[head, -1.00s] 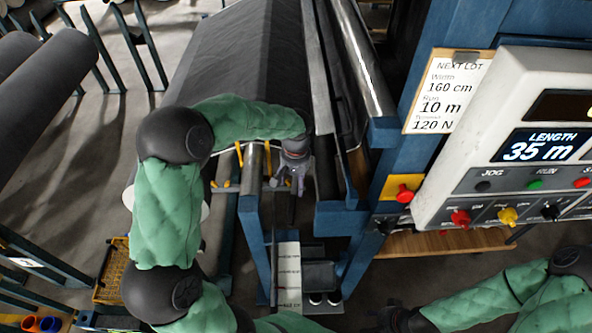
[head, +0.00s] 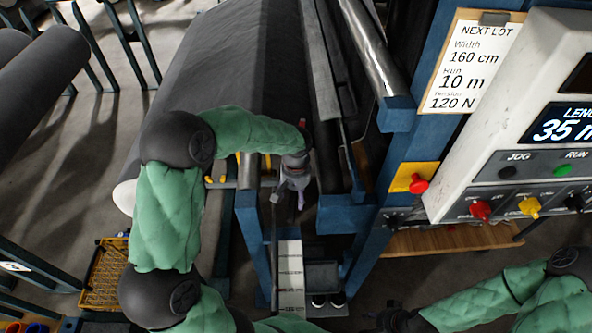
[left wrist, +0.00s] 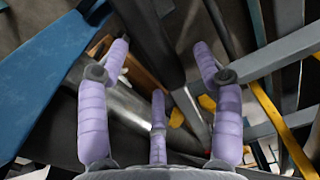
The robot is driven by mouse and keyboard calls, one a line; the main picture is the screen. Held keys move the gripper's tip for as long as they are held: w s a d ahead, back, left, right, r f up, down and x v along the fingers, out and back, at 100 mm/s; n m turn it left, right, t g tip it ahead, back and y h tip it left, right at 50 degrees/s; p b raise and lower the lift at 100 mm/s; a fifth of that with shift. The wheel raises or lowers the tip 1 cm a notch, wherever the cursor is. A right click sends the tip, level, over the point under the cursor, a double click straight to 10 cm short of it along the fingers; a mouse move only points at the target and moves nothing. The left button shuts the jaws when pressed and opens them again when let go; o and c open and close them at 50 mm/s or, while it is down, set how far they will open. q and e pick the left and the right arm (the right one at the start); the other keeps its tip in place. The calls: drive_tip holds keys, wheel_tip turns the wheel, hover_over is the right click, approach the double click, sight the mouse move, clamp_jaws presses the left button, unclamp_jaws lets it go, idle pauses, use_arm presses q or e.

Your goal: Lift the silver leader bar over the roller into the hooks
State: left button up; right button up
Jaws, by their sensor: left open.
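My left gripper (head: 297,185) hangs over the gap between the blue uprights at the near end of the dark fabric roll. In the left wrist view its lilac fingers (left wrist: 157,125) are spread wide with nothing between them. A shiny grey cylinder (left wrist: 122,112), seemingly a roller, passes behind the left finger. A grey square bar (left wrist: 280,55) runs in from the right, behind the right finger. I cannot tell which bar is the leader bar. Small yellow pieces (head: 240,162), possibly the hooks, show left of the gripper. My right gripper (head: 393,318) is dark and unclear at the bottom edge.
A blue frame (head: 398,115) carries a silver roller (head: 368,45). A control panel (head: 510,120) and a lot sign (head: 470,65) stand at the right. Grey rolls (head: 40,75) rest on racks at the left. A yellow crate (head: 105,275) is lower left.

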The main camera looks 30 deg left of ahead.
use_arm(q)
drive_tip(key=shift+f, duration=0.1)
drive_tip(key=c, duration=1.3)
clamp_jaws()
